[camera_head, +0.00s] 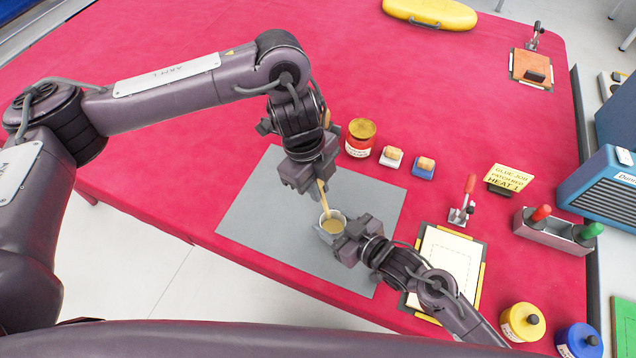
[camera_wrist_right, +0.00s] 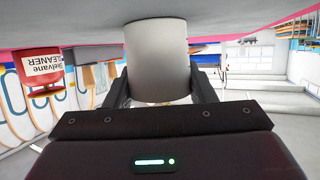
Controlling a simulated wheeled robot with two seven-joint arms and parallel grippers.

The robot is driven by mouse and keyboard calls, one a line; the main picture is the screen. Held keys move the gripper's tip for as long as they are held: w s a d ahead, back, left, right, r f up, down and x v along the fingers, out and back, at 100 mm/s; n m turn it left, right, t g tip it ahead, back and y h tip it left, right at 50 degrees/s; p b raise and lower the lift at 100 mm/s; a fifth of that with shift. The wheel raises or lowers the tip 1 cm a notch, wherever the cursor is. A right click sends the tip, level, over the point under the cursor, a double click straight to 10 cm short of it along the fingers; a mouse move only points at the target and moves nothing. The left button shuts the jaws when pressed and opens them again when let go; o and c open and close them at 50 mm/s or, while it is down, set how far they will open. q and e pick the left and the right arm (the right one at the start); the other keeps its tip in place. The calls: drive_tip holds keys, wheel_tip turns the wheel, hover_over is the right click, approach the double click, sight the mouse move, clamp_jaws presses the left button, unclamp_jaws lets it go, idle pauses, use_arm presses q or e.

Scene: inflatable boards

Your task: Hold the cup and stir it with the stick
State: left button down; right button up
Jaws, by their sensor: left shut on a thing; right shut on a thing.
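A grey cup (camera_head: 327,236) with tan liquid (camera_head: 333,224) in it stands on the grey mat (camera_head: 262,215). My right gripper (camera_head: 340,238) is shut on the cup from the right side. In the right wrist view the cup (camera_wrist_right: 157,50) sits between the fingers (camera_wrist_right: 160,88). My left gripper (camera_head: 318,183) is above the cup, shut on a light wooden stick (camera_head: 323,198). The stick points down, and its lower end reaches into the cup's mouth. How deep the tip sits is hard to tell.
A framed board (camera_head: 450,258), a red-handled clamp (camera_head: 465,204) and yellow (camera_head: 521,322) and blue (camera_head: 577,341) pots lie right. The mat's left part is clear.

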use_arm(q)
drive_tip(key=shift+r, duration=2.55)
use_arm(e)
drive_tip(key=o, duration=1)
drive_tip(key=shift+o, duration=0.2)
drive_tip(key=v, duration=1)
drive_tip(key=shift+s+d, duration=0.2)
drive_tip(key=shift+d, duration=0.1)
drive_tip(key=shift+s+d+r, duration=0.35)
drive_tip(key=shift+d+r, duration=0.05)
drive_tip(key=shift+d, duration=0.05)
use_arm(q)
drive_tip(key=shift+s, duration=0.1)
